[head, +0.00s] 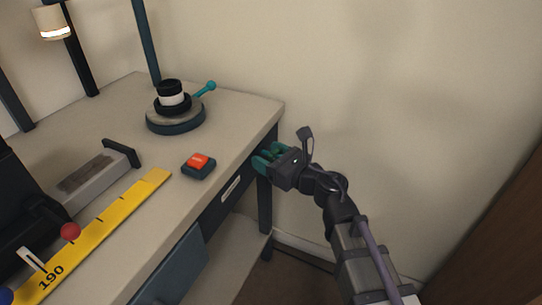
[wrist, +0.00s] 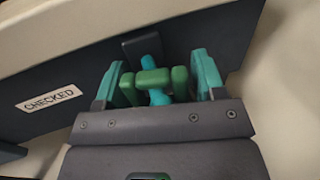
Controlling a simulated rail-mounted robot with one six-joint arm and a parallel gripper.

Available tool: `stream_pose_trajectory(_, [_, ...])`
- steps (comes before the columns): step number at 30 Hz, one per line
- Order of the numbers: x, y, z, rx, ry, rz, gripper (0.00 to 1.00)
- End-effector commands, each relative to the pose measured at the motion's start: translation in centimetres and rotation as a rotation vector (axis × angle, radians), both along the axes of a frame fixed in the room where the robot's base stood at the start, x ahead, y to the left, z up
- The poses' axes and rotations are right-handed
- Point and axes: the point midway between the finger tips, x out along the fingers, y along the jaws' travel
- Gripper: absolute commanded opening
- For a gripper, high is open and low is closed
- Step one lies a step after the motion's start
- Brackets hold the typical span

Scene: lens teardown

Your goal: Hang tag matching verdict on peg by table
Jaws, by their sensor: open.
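My gripper (head: 270,158) is at the table's right front corner, just below the tabletop. In the wrist view its two teal fingers (wrist: 158,80) stand apart, with a gap to either side of a green piece (wrist: 152,77), likely the tag. The green piece has a top bar and two side parts. A cyan peg (wrist: 152,50) on a dark plate (wrist: 139,47) shows above and below the bar. The green piece is at the peg, but I cannot tell whether it rests on it. A "CHECKED" label (wrist: 49,99) is on the dark table front to the left.
On the table (head: 105,122) stand a round stage (head: 176,125) with a black and white lens (head: 171,95), a red button (head: 198,160), a yellow ruler (head: 105,225) and a grey block (head: 88,182). A drawer (head: 175,268) juts out below. A wall is to the right.

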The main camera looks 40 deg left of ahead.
Motion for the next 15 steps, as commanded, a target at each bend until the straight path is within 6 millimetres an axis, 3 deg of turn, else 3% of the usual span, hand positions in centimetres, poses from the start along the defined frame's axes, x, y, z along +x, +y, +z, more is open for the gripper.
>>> stream_pose_trajectory(2, [0.1, 0.1, 0.3, 0.005, 0.007, 0.007, 0.78])
stream_pose_trajectory(12, [-0.9, -8.7, 0.2, 0.005, 0.002, -0.004, 0.78])
stream_pose_trajectory(15, [-1.0, -10.3, 0.2, 0.006, 0.001, -0.004, 0.78])
